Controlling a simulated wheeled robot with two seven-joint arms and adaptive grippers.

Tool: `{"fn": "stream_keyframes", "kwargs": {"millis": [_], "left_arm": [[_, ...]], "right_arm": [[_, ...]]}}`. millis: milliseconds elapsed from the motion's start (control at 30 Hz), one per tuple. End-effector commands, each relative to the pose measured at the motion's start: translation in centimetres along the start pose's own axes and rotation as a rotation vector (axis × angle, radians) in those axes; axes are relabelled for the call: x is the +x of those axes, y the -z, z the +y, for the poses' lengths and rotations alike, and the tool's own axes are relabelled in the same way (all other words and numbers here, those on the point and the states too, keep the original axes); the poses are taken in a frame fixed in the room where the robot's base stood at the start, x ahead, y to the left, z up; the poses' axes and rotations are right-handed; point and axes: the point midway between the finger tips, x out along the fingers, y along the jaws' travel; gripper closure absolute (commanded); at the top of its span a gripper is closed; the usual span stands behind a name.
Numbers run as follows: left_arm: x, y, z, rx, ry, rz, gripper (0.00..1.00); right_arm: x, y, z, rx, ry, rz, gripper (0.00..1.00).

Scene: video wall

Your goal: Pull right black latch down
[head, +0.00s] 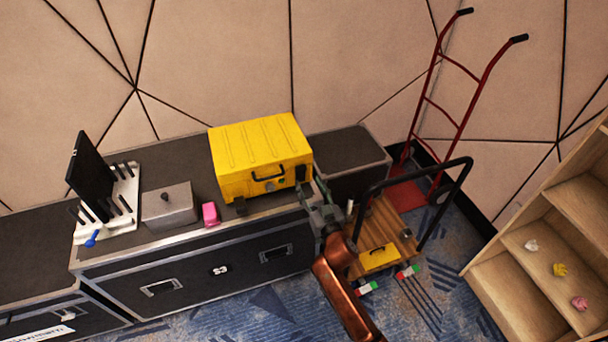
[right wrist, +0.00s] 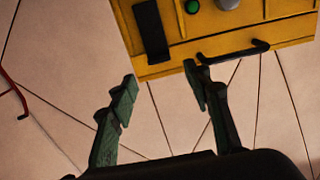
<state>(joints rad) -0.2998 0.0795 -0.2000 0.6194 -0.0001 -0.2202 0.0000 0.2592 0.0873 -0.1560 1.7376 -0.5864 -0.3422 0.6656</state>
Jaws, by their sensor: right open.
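The yellow case (head: 258,152) stands closed on a dark flight case, with a black handle (head: 269,176) on its front. In the right wrist view, which looks upside down, a black latch (right wrist: 151,31) shows on the yellow case (right wrist: 192,45). My right gripper (head: 322,200) is at the case's right front corner. Its fingers (right wrist: 160,84) are apart and empty, with the latch beyond them, not between them. My left gripper is not in view.
A pink block (head: 210,214), a grey box (head: 170,206) and a black panel on a pegged stand (head: 112,205) are left of the case. A wooden cart (head: 392,235) with a black rail and a red hand truck (head: 448,110) stand right. Wooden shelves (head: 560,220) are far right.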

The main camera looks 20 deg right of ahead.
Motion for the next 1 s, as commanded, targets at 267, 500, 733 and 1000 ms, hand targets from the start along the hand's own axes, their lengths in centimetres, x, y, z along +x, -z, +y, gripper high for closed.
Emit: {"fn": "stream_keyframes", "kwargs": {"millis": [267,500,733,1000], "left_arm": [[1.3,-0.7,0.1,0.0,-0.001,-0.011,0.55],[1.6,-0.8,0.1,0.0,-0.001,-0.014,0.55],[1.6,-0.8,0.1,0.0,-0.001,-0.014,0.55],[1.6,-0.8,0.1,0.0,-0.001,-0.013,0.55]], "right_arm": [[4.4,-0.4,0.0,-0.003,0.0,-0.003,0.55],[6.1,-0.2,0.0,-0.001,0.0,-0.003,0.55],[6.1,-0.2,0.0,-0.001,0.0,-0.003,0.55],[6.1,-0.2,0.0,-0.001,0.0,-0.003,0.72]]}}
